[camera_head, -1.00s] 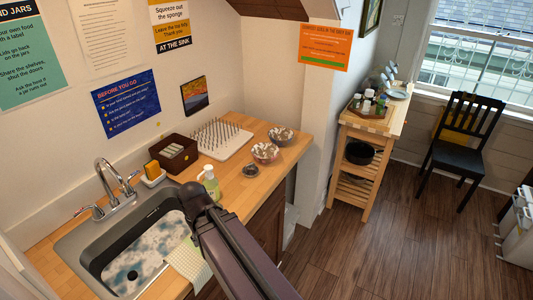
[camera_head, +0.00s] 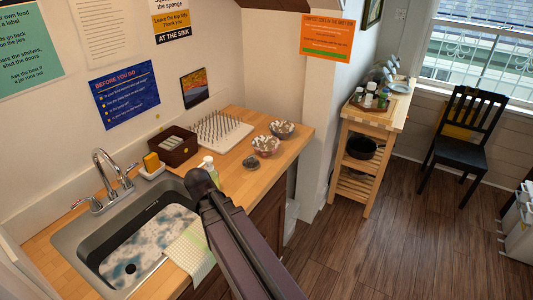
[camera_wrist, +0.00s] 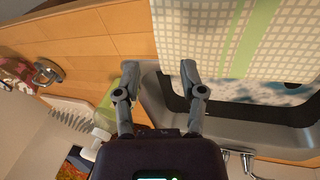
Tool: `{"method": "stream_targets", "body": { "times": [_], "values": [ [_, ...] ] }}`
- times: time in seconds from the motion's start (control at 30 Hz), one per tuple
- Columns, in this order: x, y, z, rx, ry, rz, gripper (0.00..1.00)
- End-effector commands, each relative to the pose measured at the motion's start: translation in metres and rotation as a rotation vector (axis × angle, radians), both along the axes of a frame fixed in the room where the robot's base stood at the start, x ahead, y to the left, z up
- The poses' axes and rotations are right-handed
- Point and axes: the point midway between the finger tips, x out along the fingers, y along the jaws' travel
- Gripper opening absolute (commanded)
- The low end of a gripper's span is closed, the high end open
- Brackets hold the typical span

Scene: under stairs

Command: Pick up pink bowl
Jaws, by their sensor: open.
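The pink bowl (camera_head: 265,150) stands upright on the wooden counter, with brown and white contents in it. A greyish bowl (camera_head: 283,133) is just behind it, and a small dark dish (camera_head: 250,163) is in front. In the wrist view my gripper (camera_wrist: 159,66) is open and empty, above the counter edge and sink. The small dish (camera_wrist: 48,72) shows at that view's left, with part of a reddish bowl (camera_wrist: 12,72) cut off at the edge. In the head view my arm hides the gripper's fingers, near the soap bottle and well short of the bowl.
A soap bottle (camera_head: 207,168) stands close to my arm. A white spiked drying rack (camera_head: 205,142) and a dark brown box (camera_head: 172,147) are behind. The sink (camera_head: 80,245) with a draped checked towel (camera_head: 190,250) lies in front. A wooden cart (camera_head: 350,165) stands right.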

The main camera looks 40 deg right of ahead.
Motion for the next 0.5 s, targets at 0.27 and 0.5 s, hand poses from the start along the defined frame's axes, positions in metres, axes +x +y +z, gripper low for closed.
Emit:
{"method": "stream_targets", "body": {
  "times": [0.27,0.5],
  "values": [
    [0.067,-0.125,-0.022,-0.422,-0.019,0.343,0.53],
    [0.106,-0.225,-0.018,-0.816,0.127,0.66,0.53]
  ]
}}
